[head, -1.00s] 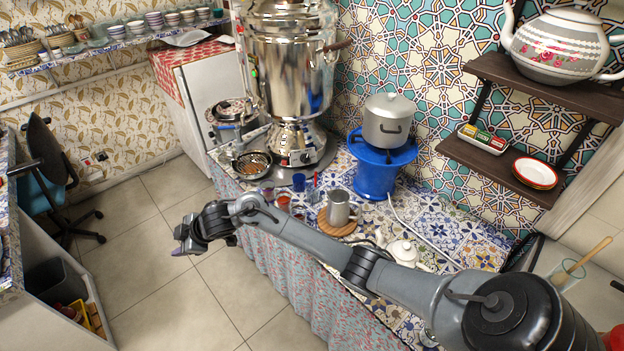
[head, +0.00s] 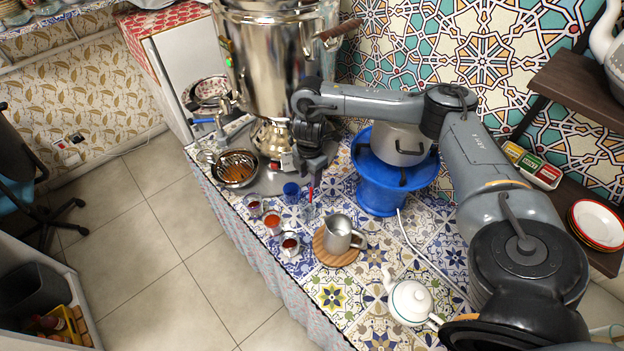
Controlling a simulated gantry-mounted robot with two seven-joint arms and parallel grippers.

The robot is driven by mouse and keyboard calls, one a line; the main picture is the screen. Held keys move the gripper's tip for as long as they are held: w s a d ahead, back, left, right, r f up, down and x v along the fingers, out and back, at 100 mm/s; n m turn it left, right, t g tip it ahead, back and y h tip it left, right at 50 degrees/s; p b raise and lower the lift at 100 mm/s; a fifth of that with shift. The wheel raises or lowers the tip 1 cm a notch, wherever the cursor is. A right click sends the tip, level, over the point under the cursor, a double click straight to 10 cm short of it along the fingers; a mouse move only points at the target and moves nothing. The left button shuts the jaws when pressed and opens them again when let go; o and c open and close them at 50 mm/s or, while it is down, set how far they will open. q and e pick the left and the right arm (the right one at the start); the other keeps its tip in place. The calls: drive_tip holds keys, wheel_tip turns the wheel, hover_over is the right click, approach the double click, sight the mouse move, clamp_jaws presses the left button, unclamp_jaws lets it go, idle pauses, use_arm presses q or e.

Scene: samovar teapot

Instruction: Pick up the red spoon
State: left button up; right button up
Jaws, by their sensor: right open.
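A thin red upright thing, which looks like the red spoon (head: 311,191), stands in a small clear glass (head: 308,212) on the tiled counter. Beside it on the left is a blue cup (head: 291,192). My right gripper (head: 310,172) points down just above and behind the spoon, in front of the samovar's base. It is open, and I see nothing held in it. The exact gap between its fingers and the spoon is hard to tell. My left gripper is out of view.
The large metal samovar (head: 268,70) stands behind the gripper. A blue stove (head: 377,190) with a pot (head: 402,147) is to the right. Small glasses of red tea (head: 272,222), a metal mug (head: 340,232) on a wooden board and a white teapot (head: 411,301) stand in front.

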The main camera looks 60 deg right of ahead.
sight(310, 196)
drive_tip(key=f, duration=0.2)
drive_tip(key=f+b, duration=0.1)
drive_tip(key=f, duration=0.2)
drive_tip(key=shift+s+a+f, duration=0.1)
drive_tip(key=shift+s+f, duration=0.05)
drive_tip(key=shift+s, duration=0.05)
drive_tip(key=shift+f, duration=0.3)
drive_tip(key=shift+f+b, duration=0.45)
drive_tip(key=shift+f, duration=2)
drive_tip(key=shift+c, duration=0.3)
clamp_jaws()
